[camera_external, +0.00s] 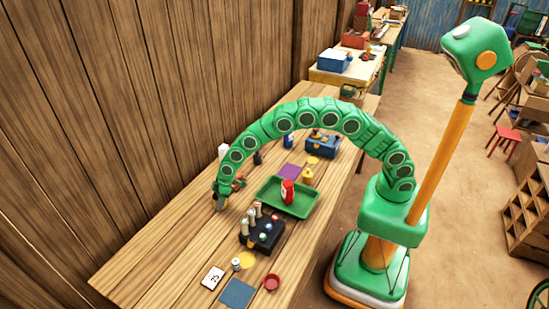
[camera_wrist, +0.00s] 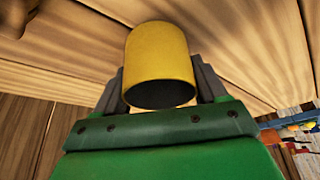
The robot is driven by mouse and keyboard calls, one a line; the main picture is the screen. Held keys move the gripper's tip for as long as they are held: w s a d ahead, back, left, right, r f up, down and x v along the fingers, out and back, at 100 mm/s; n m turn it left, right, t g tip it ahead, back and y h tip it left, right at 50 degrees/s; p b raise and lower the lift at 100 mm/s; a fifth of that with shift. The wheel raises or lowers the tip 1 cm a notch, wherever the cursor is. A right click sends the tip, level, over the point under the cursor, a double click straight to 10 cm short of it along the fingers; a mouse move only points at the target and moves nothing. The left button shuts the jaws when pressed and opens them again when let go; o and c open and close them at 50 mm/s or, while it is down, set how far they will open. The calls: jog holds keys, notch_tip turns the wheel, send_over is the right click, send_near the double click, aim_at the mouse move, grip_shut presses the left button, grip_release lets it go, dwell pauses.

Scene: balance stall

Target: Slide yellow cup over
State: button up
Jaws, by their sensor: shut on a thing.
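The yellow cup (camera_wrist: 158,55) is between the two grey fingers of my gripper (camera_wrist: 161,82) in the wrist view, its dark round end toward the camera. My gripper is shut on it. In the external view my gripper (camera_external: 221,200) is low at the wall side of the wooden table, left of the green tray (camera_external: 270,203). The cup in its jaws cannot be made out there.
A red bottle (camera_external: 287,191) stands in the green tray. A black rack (camera_external: 262,236) with several small items is in front.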

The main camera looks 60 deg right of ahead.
jog(key=shift+d, duration=0.85)
jog(key=o, duration=1.1)
jog(key=v, duration=0.7)
jog(key=shift+s+r, duration=0.15)
jog(key=shift+r, duration=0.2)
jog(key=shift+d, duration=0.15)
